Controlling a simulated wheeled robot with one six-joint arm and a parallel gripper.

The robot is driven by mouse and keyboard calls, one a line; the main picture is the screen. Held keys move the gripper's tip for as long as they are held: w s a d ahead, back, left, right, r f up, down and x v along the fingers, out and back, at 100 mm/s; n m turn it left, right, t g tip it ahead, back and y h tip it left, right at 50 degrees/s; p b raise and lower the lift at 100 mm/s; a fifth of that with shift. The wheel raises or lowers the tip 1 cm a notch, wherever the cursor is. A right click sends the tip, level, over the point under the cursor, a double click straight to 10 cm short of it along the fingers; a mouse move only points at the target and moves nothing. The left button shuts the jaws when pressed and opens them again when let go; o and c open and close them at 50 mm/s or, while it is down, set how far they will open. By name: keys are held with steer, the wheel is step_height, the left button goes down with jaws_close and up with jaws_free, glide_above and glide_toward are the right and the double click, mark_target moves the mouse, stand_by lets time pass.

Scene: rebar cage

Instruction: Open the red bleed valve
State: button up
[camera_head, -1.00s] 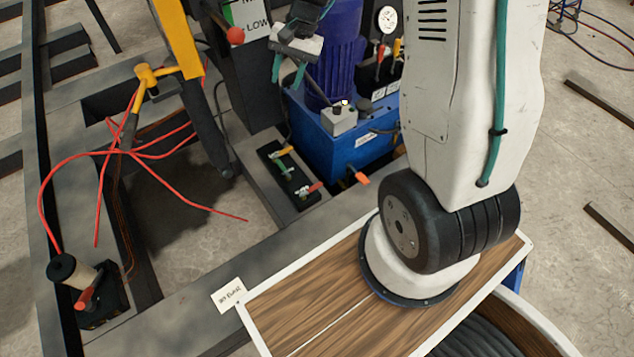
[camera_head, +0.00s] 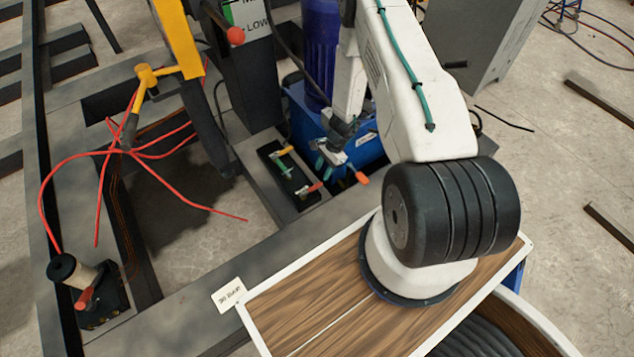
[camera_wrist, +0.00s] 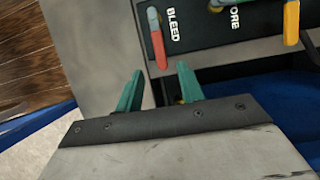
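The red bleed valve handle (camera_head: 310,189) is at the near end of a black valve panel (camera_head: 277,160) in the head view. In the wrist view the red handle (camera_wrist: 157,38) lies beside the word BLEED, above the fingertips. My gripper (camera_head: 328,166) is just above and to the right of the handle in the head view. In the wrist view my gripper (camera_wrist: 161,83) has its two green fingers apart with nothing between them. The handle is beyond the fingertips; they do not appear to touch it.
A yellow handle (camera_wrist: 291,22) and a green one (camera_head: 284,167) share the panel. The blue pump unit (camera_head: 302,118) stands close behind. An orange-red part (camera_head: 361,178) sticks out at right. Red hoses (camera_head: 130,150) lie left.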

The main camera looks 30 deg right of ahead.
mark_target(315, 186)
steer(key=x, duration=0.7)
steer(key=shift+a, duration=0.1)
jaws_close()
